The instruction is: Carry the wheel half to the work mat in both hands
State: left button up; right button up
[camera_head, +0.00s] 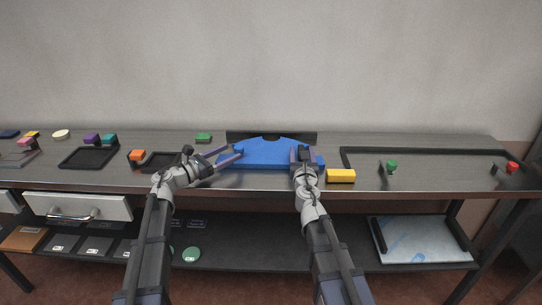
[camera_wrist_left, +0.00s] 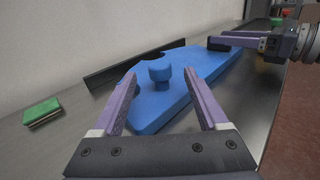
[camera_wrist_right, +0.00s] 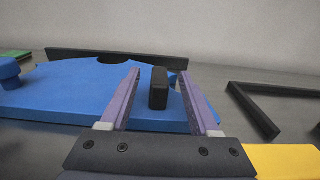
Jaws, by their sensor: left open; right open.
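The wheel half (camera_head: 268,152) is a flat blue half-disc lying on the bench, its curved side towards the wall. In the left wrist view it carries a round blue knob (camera_wrist_left: 160,71); in the right wrist view an upright black grip (camera_wrist_right: 158,89) stands at its other end. My left gripper (camera_head: 234,153) is open, its fingers on either side of the knob in its wrist view, with gaps visible. My right gripper (camera_head: 301,152) is open, with the black grip between its fingers and gaps on both sides. I cannot tell which surface is the work mat.
A low black rail (camera_wrist_right: 110,54) stands behind the wheel half. A yellow block (camera_head: 341,175) lies right of my right gripper. A black edging (camera_head: 420,151) borders a mostly clear area at right, with green (camera_head: 391,166) and red (camera_head: 512,167) items. Trays and small blocks fill the left.

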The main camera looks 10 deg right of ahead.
aim_at(235, 150)
pick_arm(q)
jog(key=shift+x, duration=2.4)
pick_arm(e)
jog(key=shift+w+d, duration=0.15)
jog(key=shift+w, duration=1.05)
jog(key=shift+w+d, duration=0.15)
jog(key=shift+w, duration=1.05)
pick_arm(q)
jog(key=c, duration=0.9)
pick_arm(e)
jog(key=c, duration=0.9)
pick_arm(q)
grip_shut()
pick_arm(e)
grip_shut()
